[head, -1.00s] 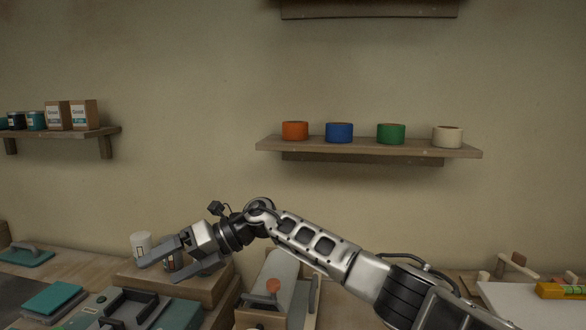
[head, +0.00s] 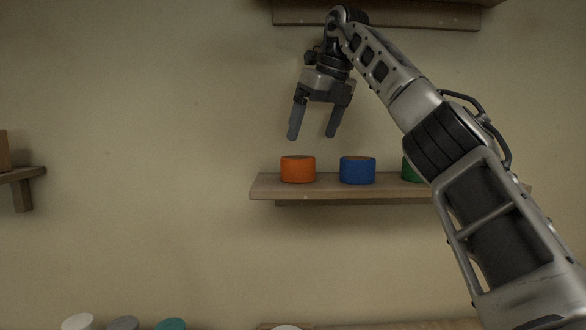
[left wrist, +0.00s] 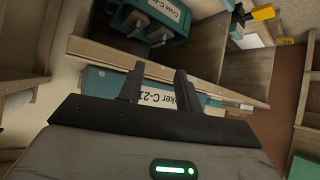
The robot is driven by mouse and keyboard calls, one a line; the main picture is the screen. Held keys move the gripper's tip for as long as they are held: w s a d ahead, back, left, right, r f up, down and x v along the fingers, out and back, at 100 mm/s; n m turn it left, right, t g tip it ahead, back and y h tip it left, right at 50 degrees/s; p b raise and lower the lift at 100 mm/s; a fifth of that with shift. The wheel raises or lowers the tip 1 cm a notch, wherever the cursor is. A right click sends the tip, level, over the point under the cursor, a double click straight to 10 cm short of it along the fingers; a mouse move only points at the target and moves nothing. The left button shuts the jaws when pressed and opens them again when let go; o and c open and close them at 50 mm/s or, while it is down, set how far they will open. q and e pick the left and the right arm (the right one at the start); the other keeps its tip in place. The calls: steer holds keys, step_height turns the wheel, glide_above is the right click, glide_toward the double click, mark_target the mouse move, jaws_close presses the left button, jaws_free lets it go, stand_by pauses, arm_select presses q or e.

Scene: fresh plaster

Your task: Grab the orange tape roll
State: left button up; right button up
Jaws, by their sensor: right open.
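The orange tape roll (head: 298,170) stands at the left end of the wall shelf (head: 330,193) in the head view. My right gripper (head: 312,135) is open and empty, with its fingers pointing down. Its fingertips are above the orange roll and a little to its right in the picture, apart from it. My left gripper (left wrist: 160,85) shows only in the left wrist view. Its two fingers are apart with nothing seen between them; the tape roll is not in that view.
A blue roll (head: 357,170) stands beside the orange one. A green roll (head: 411,170) is partly hidden by my right arm. Another shelf (head: 400,14) is above. The left wrist view shows a teal case (left wrist: 180,20) and wooden shelving (left wrist: 230,55).

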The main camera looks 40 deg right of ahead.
mark_target(298, 163)
steer(key=x, duration=0.3)
steer(key=shift+w+f, duration=0.2)
steer(key=shift+w, duration=0.15)
steer(key=shift+a+f+b, duration=0.1)
steer(key=shift+f+b, duration=0.15)
steer(key=shift+b, duration=0.05)
steer(key=shift+w+f, duration=0.15)
steer(key=shift+f, duration=0.1)
steer(key=x, duration=0.4)
steer(key=shift+w+a+f+b, duration=0.15)
steer(key=shift+w+a+b, duration=0.05)
steer(key=shift+w+b, duration=0.2)
arm_select(q)
steer(key=shift+w+d+f, duration=0.2)
steer(key=shift+d+f, duration=0.05)
steer(key=shift+f, duration=0.25)
arm_select(e)
steer(key=c, duration=1.1)
